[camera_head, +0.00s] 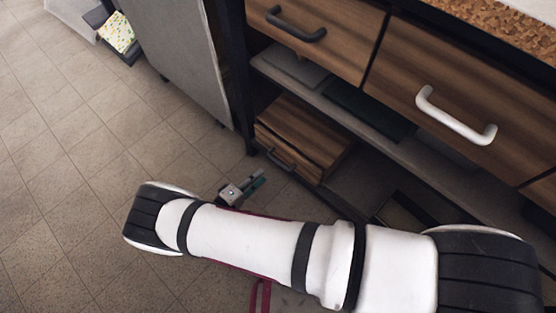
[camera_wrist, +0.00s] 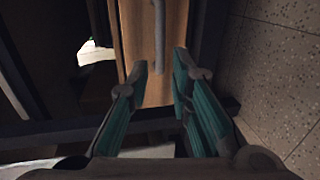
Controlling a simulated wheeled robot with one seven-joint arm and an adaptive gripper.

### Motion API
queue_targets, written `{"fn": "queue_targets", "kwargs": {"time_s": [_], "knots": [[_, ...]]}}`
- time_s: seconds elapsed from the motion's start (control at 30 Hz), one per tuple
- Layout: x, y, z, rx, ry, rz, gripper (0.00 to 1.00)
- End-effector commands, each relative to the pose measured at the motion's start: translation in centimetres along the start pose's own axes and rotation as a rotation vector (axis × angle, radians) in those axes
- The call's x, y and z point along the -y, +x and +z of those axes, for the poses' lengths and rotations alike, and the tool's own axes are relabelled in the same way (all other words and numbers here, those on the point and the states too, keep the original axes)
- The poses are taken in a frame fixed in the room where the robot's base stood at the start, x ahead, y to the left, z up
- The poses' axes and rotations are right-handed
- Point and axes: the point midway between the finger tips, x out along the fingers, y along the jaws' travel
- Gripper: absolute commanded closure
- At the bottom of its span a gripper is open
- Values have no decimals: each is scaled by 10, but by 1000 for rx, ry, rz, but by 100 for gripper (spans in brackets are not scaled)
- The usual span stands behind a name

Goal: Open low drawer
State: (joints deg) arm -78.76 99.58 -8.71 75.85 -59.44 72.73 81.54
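The low wooden drawer (camera_head: 304,158) sits at floor level under the cabinet, with a dark bar handle (camera_head: 278,160) on its front. My gripper (camera_head: 259,180) is just in front of it, partly hidden behind my white arm. In the wrist view the brown drawer front (camera_wrist: 134,32) lies ahead, and its grey handle (camera_wrist: 159,38) runs up the picture between the fingers. No gap at the drawer is clear.
Above are a wooden drawer with a black handle (camera_head: 296,24), another with a white handle (camera_head: 455,116), and a grey shelf (camera_head: 410,158). A grey panel (camera_head: 178,50) stands to the left. Tiled floor (camera_head: 70,140) is free at left. A small patterned box (camera_head: 117,33) stands far back.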

Motion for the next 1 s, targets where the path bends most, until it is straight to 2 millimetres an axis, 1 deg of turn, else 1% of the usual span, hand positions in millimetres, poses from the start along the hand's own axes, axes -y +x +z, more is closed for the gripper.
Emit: {"fn": "queue_targets", "kwargs": {"time_s": [0.03, 0.2, 0.4, 0.5, 0.7, 0.97, 1.0], "knots": [[1, 12, 1, 4, -1, 1, 80], [2, 46, 1, 4, -1, 0, 80], [2, 79, 1, 4, -1, 0, 80], [2, 90, 1, 3, 0, -1, 80], [1, 100, 0, 1, -1, -1, 80], [0, 101, 0, 1, -1, -1, 80], [0, 101, 0, 1, -1, -1, 89]]}}
